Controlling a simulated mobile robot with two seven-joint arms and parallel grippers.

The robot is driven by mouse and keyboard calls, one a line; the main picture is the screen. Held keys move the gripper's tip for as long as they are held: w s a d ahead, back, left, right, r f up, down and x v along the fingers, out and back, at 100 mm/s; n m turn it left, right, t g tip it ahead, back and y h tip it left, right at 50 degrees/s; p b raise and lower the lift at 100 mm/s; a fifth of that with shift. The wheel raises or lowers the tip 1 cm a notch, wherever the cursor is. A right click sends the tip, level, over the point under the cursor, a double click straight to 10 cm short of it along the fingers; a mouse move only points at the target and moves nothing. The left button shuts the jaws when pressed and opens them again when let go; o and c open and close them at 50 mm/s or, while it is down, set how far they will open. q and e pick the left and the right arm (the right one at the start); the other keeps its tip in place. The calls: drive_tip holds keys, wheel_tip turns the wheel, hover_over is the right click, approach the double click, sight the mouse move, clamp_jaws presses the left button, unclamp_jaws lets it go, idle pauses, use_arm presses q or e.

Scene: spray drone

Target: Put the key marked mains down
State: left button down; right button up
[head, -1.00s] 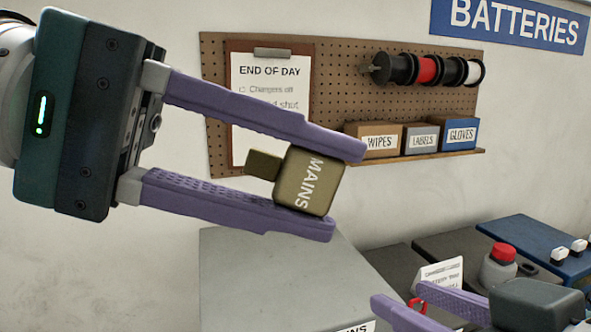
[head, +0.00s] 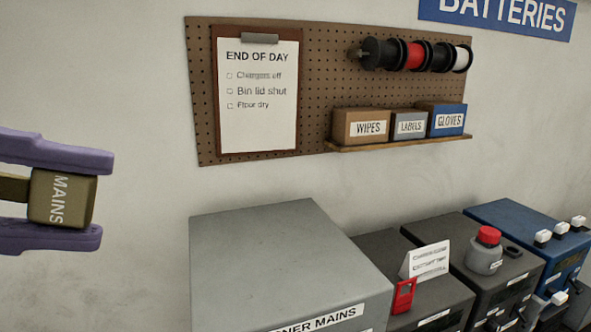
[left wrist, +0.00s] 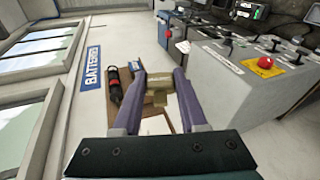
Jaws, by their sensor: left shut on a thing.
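The key marked mains (head: 61,198) is a brass-coloured block with white lettering, at the left edge of the head view. My left gripper (head: 70,198) is shut on it, with one purple finger above and one below, and holds it in the air in front of the bare wall. In the left wrist view the key (left wrist: 158,88) also sits between the fingertips of the left gripper (left wrist: 160,80). My right gripper is not in view now.
A grey cabinet (head: 265,250) with a flat bare top and a partly cut-off mains label stands low in the middle. Dark units (head: 385,255) with a red-capped bottle (head: 485,250) and a folded card (head: 428,262) stand right of it. A pegboard (head: 318,120) hangs behind.

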sight(32, 215)
use_arm(q)
drive_tip(key=a, duration=0.2)
drive_tip(key=s+a+n+t, duration=0.1)
drive_tip(key=shift+s+a+f+y, duration=0.2)
drive_tip(key=shift+a+y, duration=0.15)
drive_tip(key=shift+y, duration=0.05)
